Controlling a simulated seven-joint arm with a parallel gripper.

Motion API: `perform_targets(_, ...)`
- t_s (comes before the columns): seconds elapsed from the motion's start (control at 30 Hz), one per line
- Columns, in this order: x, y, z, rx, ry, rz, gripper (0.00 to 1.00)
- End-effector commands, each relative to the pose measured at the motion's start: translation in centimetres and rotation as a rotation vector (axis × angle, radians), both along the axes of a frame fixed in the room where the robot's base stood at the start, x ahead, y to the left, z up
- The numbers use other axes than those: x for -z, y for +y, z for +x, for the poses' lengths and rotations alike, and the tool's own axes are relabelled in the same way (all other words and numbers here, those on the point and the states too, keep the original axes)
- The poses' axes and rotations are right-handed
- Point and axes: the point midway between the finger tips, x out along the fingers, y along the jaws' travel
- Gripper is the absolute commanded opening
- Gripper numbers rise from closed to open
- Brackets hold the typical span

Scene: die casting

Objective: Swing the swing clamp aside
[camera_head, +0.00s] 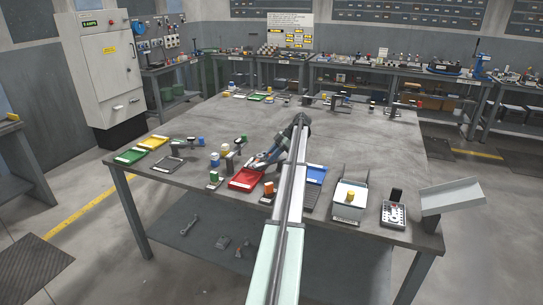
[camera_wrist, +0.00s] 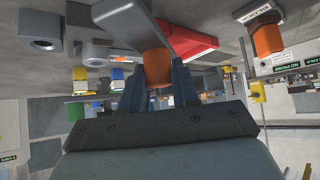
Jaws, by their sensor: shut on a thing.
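My gripper (camera_wrist: 157,88) is shut on an orange cylindrical knob (camera_wrist: 157,66), with a dark blue finger on each side of it. The knob sits against a grey bar (camera_wrist: 128,22) that slants across the top of the wrist view and looks like the swing clamp's arm. In the head view my gripper (camera_head: 256,161) is low over the table, just behind the red tray (camera_head: 246,180); my arm partly covers this area. The tray also shows behind the bar in the wrist view (camera_wrist: 190,42). The clamp's pivot cannot be made out clearly.
A second orange-topped piece (camera_head: 268,187) stands right of the red tray, near the front edge. A blue tray (camera_head: 316,174) and a white bin (camera_head: 349,203) lie further right. Small fixtures (camera_head: 214,178) stand to the left. The table's middle back (camera_head: 230,120) is clear.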

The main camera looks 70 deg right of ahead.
Motion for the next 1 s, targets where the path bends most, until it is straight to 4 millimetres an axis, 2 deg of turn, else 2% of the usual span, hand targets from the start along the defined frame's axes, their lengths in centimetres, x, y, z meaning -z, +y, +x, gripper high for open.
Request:
perform_targets(0.43,0.14,0.22,0.01,-0.011,0.002,0.002,0.0)
perform_targets(0.47,0.15,0.23,0.02,-0.011,0.002,0.003,0.32)
perform_targets(0.6,0.13,0.21,0.01,-0.01,0.002,0.002,0.45)
perform_targets(0.7,0.11,0.17,0.01,-0.01,0.002,0.002,0.54)
perform_targets(1.0,-0.06,-0.01,-0.09,-0.008,0.001,0.001,0.54)
